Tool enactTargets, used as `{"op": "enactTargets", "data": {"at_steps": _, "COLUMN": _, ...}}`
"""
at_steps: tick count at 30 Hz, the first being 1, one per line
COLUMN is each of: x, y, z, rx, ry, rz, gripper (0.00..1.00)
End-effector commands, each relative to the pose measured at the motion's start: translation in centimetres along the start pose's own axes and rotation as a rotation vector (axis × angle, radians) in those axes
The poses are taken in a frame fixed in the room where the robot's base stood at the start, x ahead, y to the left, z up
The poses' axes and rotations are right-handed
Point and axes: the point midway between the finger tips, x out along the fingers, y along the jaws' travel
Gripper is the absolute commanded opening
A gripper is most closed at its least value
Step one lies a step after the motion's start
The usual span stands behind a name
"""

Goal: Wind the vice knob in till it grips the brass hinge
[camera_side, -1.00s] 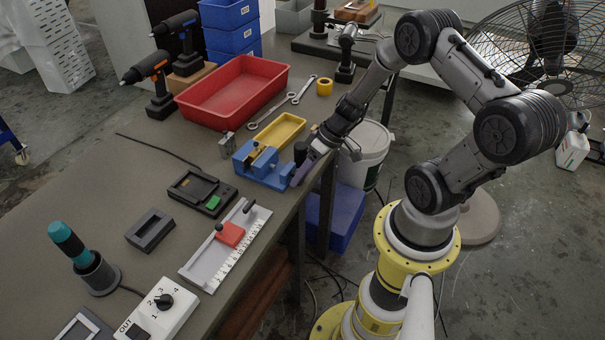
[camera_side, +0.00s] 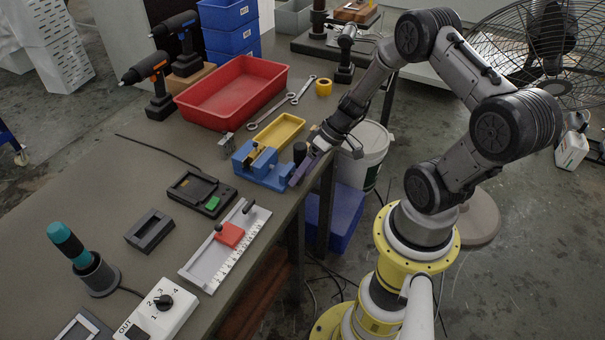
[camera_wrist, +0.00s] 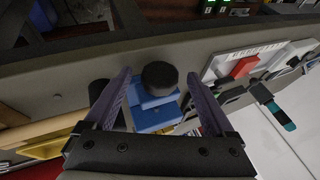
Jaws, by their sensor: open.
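The blue vice (camera_side: 262,170) stands near the table's right edge in the side view. It also shows in the wrist view (camera_wrist: 152,115). A small brass-coloured piece, seemingly the hinge (camera_side: 258,154), sits at the vice's jaws; I cannot tell whether they touch it. The dark round knob (camera_wrist: 159,75) is on the vice's near end. My gripper (camera_side: 298,172), with purple fingers, is at that end. In the wrist view my gripper (camera_wrist: 158,78) is open, one finger on each side of the knob, with gaps visible. In the side view the fingers mostly hide the knob.
A black cylinder (camera_side: 300,152) stands close beside the vice and my fingers. A yellow tray (camera_side: 278,132) lies behind the vice. A ruler fixture with a red block (camera_side: 230,234) and a black charger-like cradle (camera_side: 202,193) lie nearer the camera. The table edge is close.

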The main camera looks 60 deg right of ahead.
Motion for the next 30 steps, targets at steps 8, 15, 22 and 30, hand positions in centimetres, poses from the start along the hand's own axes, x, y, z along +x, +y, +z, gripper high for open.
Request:
{"op": "enactTargets", "data": {"at_steps": 8, "x": -5.3, "y": 0.1, "z": -0.1, "rx": 0.001, "ry": 0.004, "rz": 0.005, "gripper": 0.89}}
{"op": "enactTargets", "data": {"at_steps": 15, "x": -10.2, "y": 0.1, "z": 0.0, "rx": 0.001, "ry": 0.003, "rz": 0.003, "gripper": 0.89}}
{"op": "enactTargets", "data": {"at_steps": 22, "x": -12.7, "y": 0.0, "z": 0.1, "rx": 0.001, "ry": 0.000, "rz": 0.001, "gripper": 0.89}}
{"op": "enactTargets", "data": {"at_steps": 30, "x": -13.1, "y": 0.0, "z": 0.1, "rx": 0.001, "ry": -0.001, "rz": 0.000, "gripper": 0.89}}
